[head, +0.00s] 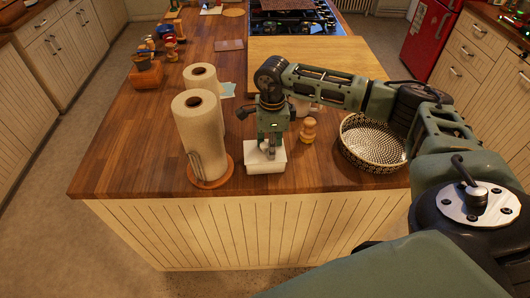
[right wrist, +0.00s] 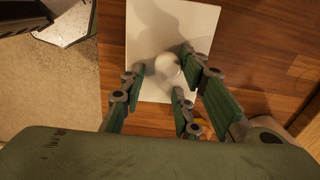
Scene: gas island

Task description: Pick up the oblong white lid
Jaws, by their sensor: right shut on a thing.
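The oblong white lid (head: 264,157) is near the front edge of the wooden island top, below my right gripper (head: 268,149). In the right wrist view the lid (right wrist: 150,30) is a pale rectangle with a round white knob (right wrist: 168,66) in its middle. The fingers of my right gripper (right wrist: 160,85) are shut on the knob from both sides. Whether the lid rests on a dish or is raised is hard to tell; a white side shows under it in the head view. My left gripper is not in view.
A paper towel roll (head: 201,135) on a round wooden base stands just left of the lid, with another roll (head: 200,76) behind. A wooden pepper mill (head: 308,131) and a patterned round bowl (head: 372,145) are to the right. A cutting board (head: 318,52) lies behind.

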